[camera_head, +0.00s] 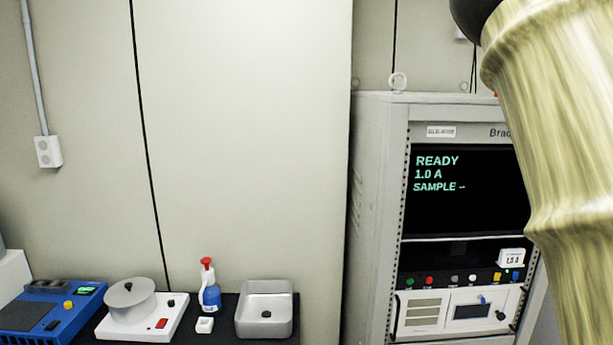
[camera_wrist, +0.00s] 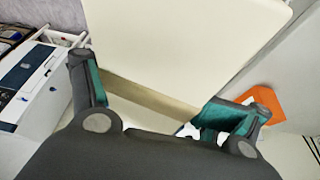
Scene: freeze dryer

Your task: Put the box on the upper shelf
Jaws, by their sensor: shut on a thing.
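A large cream box (camera_wrist: 185,40) fills the upper middle of the wrist view. My gripper (camera_wrist: 157,98) is shut on it, with one dark finger with a green inner pad at each side of the box. A darker tan strip of the box shows between the fingers. The gripper and the box are not seen in the head view, where my arm fills the right side. I cannot make out which surface is the upper shelf.
A grey instrument cabinet (camera_head: 377,210) with a lit screen (camera_head: 462,190) stands at the right. A counter at the lower left bears a blue device (camera_head: 45,312), a white hotplate-like device (camera_head: 150,325), a spray bottle (camera_head: 209,292) and a metal basin (camera_head: 266,318). An orange object (camera_wrist: 262,103) lies near the right finger.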

